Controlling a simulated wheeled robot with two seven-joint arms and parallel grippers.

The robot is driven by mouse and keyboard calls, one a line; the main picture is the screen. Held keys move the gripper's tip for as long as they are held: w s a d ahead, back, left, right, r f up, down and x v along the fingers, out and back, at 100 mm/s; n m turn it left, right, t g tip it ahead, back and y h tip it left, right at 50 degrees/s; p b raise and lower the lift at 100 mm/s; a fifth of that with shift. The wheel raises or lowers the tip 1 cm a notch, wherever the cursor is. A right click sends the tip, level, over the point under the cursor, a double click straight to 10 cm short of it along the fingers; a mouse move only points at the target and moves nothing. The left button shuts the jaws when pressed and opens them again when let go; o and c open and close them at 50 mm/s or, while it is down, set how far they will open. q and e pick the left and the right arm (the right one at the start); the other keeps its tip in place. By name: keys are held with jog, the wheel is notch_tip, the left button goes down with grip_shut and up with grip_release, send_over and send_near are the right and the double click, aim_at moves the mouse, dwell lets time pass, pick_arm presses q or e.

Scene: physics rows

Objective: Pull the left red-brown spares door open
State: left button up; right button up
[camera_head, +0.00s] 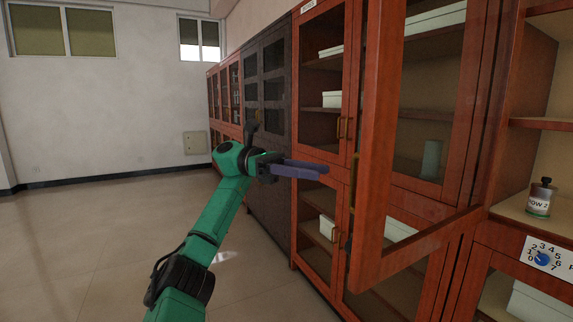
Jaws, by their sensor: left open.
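The left red-brown spares door (325,170) is a glazed wooden door on the cabinet under a small white label (308,6), whose text is hard to read. The door looks shut. My right gripper is not in view.
Another glazed door (374,150) stands swung out in the right foreground, close to the handles in the picture. Right of it are open shelves with a labelled bottle (539,197) and a numbered dial (542,258). A dark cabinet (268,110) stands left. The floor (90,240) at left is clear.

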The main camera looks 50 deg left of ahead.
pick_arm(q)
jog(key=p+v, duration=0.3)
jog(key=v, duration=0.3)
jog(key=shift+a, duration=0.25)
jog(key=shift+s, duration=0.15)
